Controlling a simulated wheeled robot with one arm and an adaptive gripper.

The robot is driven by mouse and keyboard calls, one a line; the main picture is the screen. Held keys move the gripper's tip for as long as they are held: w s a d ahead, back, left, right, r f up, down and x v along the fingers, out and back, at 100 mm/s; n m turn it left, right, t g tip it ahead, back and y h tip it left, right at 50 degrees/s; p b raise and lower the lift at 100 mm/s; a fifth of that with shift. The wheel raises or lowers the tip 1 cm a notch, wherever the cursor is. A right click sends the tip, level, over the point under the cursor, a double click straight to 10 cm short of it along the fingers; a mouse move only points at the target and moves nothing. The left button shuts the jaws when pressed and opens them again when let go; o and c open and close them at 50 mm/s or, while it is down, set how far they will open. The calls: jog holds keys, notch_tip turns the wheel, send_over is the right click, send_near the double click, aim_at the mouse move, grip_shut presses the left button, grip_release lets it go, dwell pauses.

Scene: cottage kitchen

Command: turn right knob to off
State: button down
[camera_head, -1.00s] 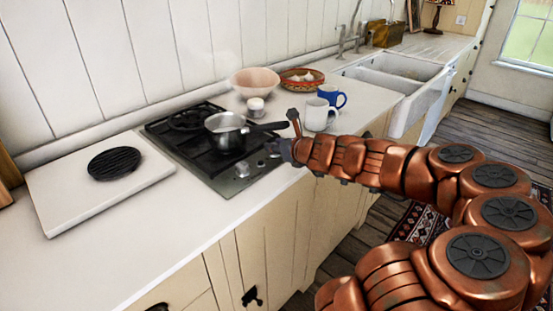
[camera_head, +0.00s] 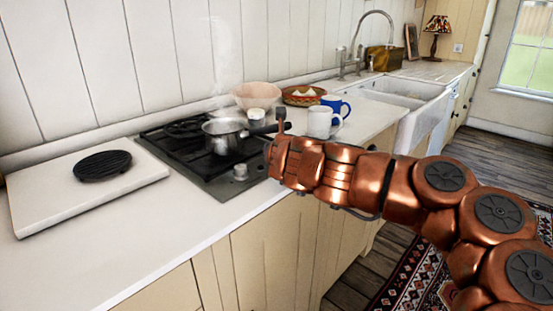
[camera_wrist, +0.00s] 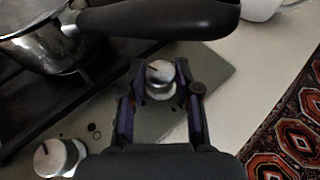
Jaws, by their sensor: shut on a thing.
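The right knob (camera_wrist: 160,78), a silver dial with a small dark mark on its top, sits on the stove's front panel in the wrist view. My gripper (camera_wrist: 162,84) is shut on it, one finger at each side. The left knob (camera_wrist: 58,158) stands free at lower left; it also shows in the head view (camera_head: 240,172). In the head view my arm's end hides the right knob and the fingers. The black stove (camera_head: 195,160) carries a metal saucepan (camera_head: 224,140), whose dark handle (camera_wrist: 160,17) passes just beyond my gripper.
A white mug (camera_head: 319,122) and a blue mug (camera_head: 333,104) stand right of the stove. A pink bowl (camera_head: 257,95), a small white jar (camera_head: 256,116) and a basket (camera_head: 302,95) are behind. A white board (camera_head: 45,193) with a black trivet (camera_head: 107,164) lies left.

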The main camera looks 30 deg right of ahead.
jog(key=shift+w+a+m+g+h+b, duration=0.1)
jog(key=shift+m+g+h+b, duration=0.15)
jog(key=shift+m+h, duration=0.3)
jog(key=shift+w+a+m+g+h+b, duration=0.1)
jog(key=shift+m+g+h+b, duration=0.05)
jog(key=shift+m+g+h, duration=0.3)
jog(key=shift+s+m+g+h, duration=0.1)
jog(key=shift+m+g+h, duration=0.2)
jog(key=shift+m+h, duration=0.25)
jog(key=c, duration=0.8)
grip_release()
jog(key=shift+s+r, duration=0.1)
jog(key=v, duration=1.2)
